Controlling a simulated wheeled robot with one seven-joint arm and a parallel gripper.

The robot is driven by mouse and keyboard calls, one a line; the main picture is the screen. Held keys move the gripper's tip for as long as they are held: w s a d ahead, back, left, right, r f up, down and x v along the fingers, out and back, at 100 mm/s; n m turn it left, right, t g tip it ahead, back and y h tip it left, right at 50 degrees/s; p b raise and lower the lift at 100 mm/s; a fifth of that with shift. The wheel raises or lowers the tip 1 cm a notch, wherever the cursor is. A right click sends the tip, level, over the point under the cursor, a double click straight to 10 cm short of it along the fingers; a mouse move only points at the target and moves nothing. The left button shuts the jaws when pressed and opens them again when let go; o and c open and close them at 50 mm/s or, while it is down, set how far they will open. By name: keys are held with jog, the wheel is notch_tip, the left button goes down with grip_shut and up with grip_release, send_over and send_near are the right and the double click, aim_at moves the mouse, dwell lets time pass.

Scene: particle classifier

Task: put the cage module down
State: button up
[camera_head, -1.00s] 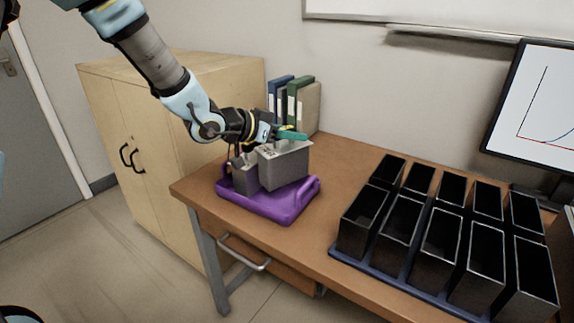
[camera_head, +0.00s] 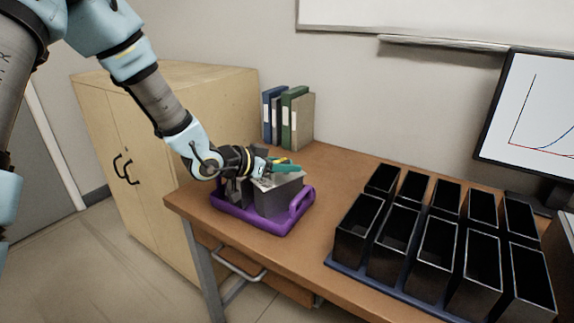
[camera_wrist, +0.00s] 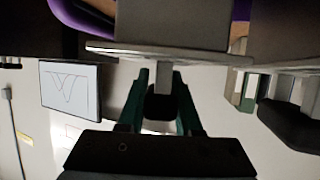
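The cage module (camera_head: 278,194) is a grey box standing in the purple tray (camera_head: 268,228), on the tray's right side. My gripper (camera_head: 287,165) is at the top of the module. In the wrist view, the module's flat plate (camera_wrist: 170,50) fills the upper middle. Its short grey stem (camera_wrist: 162,75) sits between the two green fingertips. Narrow gaps seem to show beside the stem, and the fingers look open around it. The module's underside is hidden by the tray wall.
Another grey piece stands in the tray, left of the module and partly behind my gripper. Several black open bins (camera_head: 435,250) fill the right of the desk (camera_head: 320,185). Binders (camera_head: 290,118) stand behind the tray; a wooden cabinet (camera_head: 150,140) is at left.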

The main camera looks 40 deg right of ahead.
jog(key=o, duration=0.4)
jog(key=shift+r, duration=0.1)
jog(key=shift+r, duration=0.25)
jog(key=v, duration=1.2)
